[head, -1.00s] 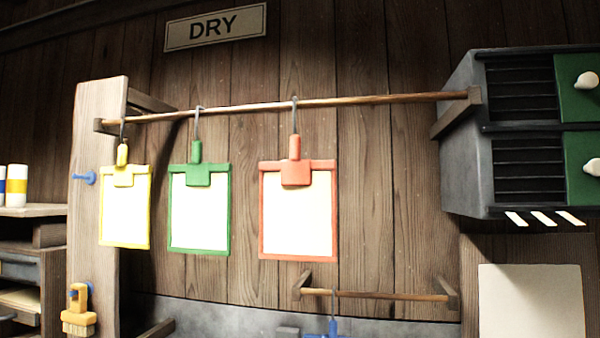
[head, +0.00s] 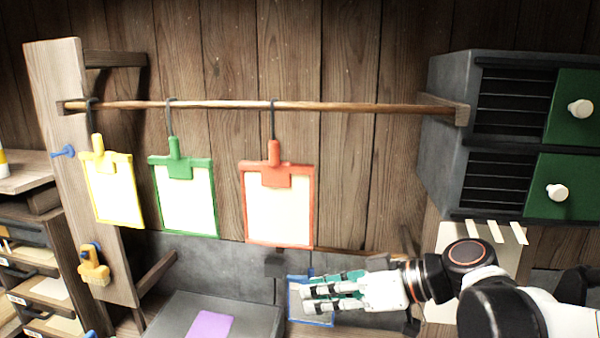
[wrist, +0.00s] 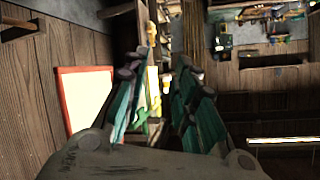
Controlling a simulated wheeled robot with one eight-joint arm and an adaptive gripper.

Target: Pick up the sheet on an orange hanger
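The sheet on the orange hanger (head: 277,208) is a pale sheet in an orange-red frame. It hangs from the upper wooden rod (head: 340,106) by a grey hook, right of the green and yellow ones. My gripper (head: 308,293) is below and slightly right of it, fingers pointing left, apart from it. In the wrist view the fingers (wrist: 160,90) are spread with a gap between them and nothing held. The orange-framed sheet also shows in the wrist view (wrist: 84,98), left of the fingers.
The green-framed sheet (head: 187,205) and yellow-framed sheet (head: 113,190) hang to the left. A blue-framed hanger (head: 294,305) is partly hidden behind my gripper. A grey cabinet with green doors (head: 450,130) stands right. A purple sheet (head: 210,325) lies on a grey surface below.

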